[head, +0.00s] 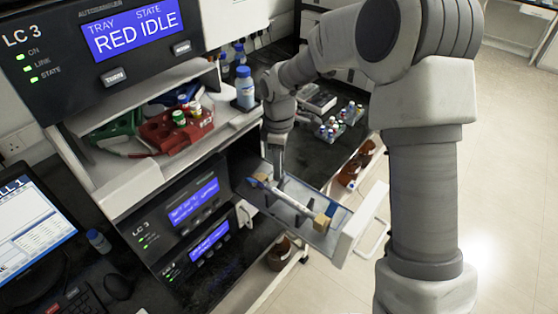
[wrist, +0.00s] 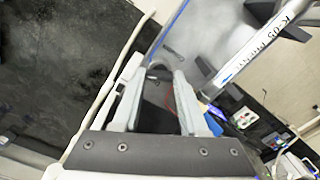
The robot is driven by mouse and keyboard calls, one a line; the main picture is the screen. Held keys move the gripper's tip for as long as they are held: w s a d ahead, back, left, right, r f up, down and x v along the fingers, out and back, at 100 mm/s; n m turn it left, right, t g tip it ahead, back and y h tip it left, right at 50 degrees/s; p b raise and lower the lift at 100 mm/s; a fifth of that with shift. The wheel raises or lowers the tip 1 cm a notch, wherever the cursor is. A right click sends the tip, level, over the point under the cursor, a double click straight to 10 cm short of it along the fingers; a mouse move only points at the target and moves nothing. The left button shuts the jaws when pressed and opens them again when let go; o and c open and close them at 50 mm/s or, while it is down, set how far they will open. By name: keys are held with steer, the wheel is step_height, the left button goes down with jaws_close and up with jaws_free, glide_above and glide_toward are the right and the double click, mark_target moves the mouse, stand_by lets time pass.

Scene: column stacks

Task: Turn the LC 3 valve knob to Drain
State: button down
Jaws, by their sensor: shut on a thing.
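The LC 3 stack (head: 165,240) stands at the left in the head view, its lower modules lit by blue displays. I cannot make out the valve knob or a Drain mark in either view. My gripper (head: 277,168) points down at the inner end of a pulled-out tray (head: 340,228). A pale column (head: 292,197) lies in that tray; its printed side shows close by in the wrist view (wrist: 255,48). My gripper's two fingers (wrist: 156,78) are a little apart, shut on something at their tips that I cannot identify.
The autosampler (head: 110,50) above reads RED IDLE. A blue-capped bottle (head: 245,88) stands on the shelf beside my arm. A red vial rack (head: 178,128) sits on that shelf. The tray's white front and handle (head: 375,222) stick out over the floor.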

steer(key=shift+r+n+p, duration=0.1)
steer(key=shift+n+p, duration=0.3)
steer(key=shift+n, duration=1.1)
steer(key=shift+c, duration=2.2)
jaws_free()
step_height(320, 180, up, 17)
steer(key=shift+r, duration=0.15)
